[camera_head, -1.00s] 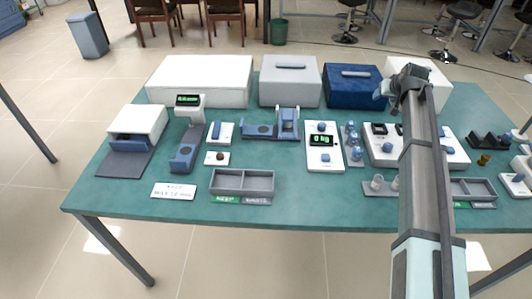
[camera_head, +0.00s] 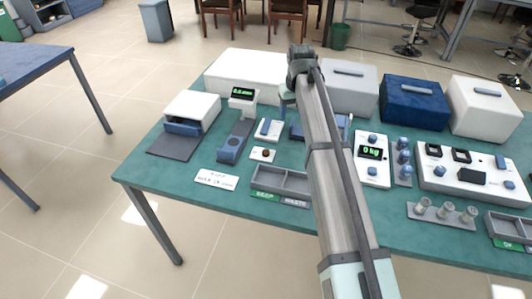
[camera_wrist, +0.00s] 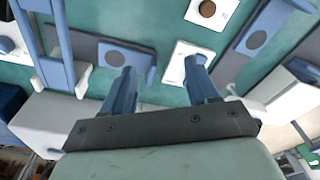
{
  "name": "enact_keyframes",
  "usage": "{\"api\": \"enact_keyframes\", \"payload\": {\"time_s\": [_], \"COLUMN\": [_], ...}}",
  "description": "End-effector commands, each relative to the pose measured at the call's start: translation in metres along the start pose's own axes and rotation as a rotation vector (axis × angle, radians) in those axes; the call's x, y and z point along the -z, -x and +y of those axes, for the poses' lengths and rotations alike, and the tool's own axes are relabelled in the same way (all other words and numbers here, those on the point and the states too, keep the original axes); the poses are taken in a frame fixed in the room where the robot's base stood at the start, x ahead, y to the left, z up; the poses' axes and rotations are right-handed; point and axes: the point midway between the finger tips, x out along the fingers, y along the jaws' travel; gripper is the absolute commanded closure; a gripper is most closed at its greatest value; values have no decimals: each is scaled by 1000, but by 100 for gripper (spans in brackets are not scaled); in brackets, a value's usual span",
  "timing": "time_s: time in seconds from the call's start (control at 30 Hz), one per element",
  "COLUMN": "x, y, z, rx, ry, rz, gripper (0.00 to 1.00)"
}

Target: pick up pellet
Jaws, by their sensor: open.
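The pellet looks to be the small brown round piece (camera_head: 265,153) on a small white plate (camera_head: 258,158) in the head view. It also shows as a brown disc (camera_wrist: 207,9) at the top of the wrist view. My gripper (camera_wrist: 162,68) is open, with nothing between its two blue fingers, and it is apart from the pellet. In the head view my gripper (camera_head: 287,97) is partly hidden by my arm, above the table and beyond the pellet.
A white plate with a blue part (camera_head: 268,130) lies behind the pellet. A display stand (camera_head: 236,130) is to its left, and a grey divided tray (camera_head: 283,178) in front. A large white box (camera_head: 228,72) stands behind. My arm hides part of another blue-grey device.

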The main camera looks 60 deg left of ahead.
Motion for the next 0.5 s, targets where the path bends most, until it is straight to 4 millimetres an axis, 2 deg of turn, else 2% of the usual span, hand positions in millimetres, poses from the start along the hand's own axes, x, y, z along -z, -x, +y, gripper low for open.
{"api": "enact_keyframes", "payload": {"time_s": [0.03, 0.1, 0.2, 0.33, 0.5], "x": [0, -3, -7, -10, -12], "y": [1, 3, 5, 7, 0], "z": [-24, -48, -73, -90, -94], "rx": [0, -1, -5, -8, -8], "ry": [25, 49, 75, 92, 96], "rz": [-24, -54, -85, -108, -115], "gripper": [41, 41, 41, 41, 41]}}
